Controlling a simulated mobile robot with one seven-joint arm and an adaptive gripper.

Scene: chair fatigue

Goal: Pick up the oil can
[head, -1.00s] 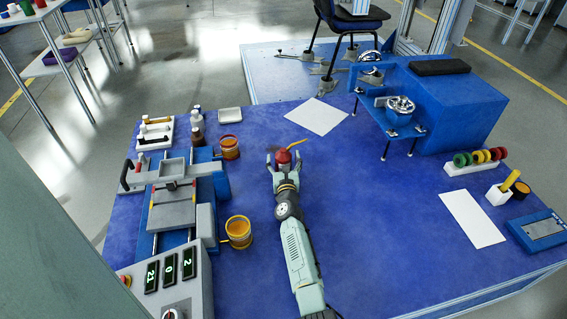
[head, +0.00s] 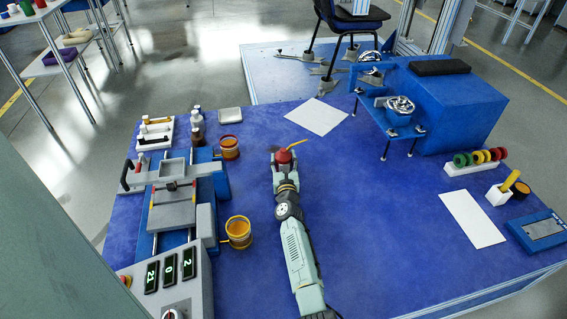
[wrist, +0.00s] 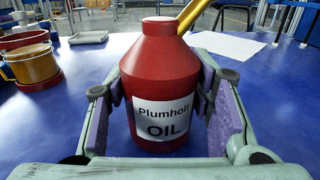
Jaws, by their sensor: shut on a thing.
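The oil can (wrist: 160,75) is a red bottle with a white label reading "Plumholt OIL" and a yellow spout pointing up and to the right. It stands upright on the blue table top. In the head view the oil can (head: 284,157) shows at the far end of my arm. My gripper (head: 285,163) is around it. In the wrist view my gripper (wrist: 162,103) has one finger pad against each side of the can and is shut on it. The can's lower back is hidden.
Two yellow-orange cups (head: 238,232) (head: 229,147) stand left of my arm, beside a grey-and-blue machine (head: 172,207). A white sheet (head: 317,117) lies beyond the can. A blue stand (head: 440,105) is at the back right.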

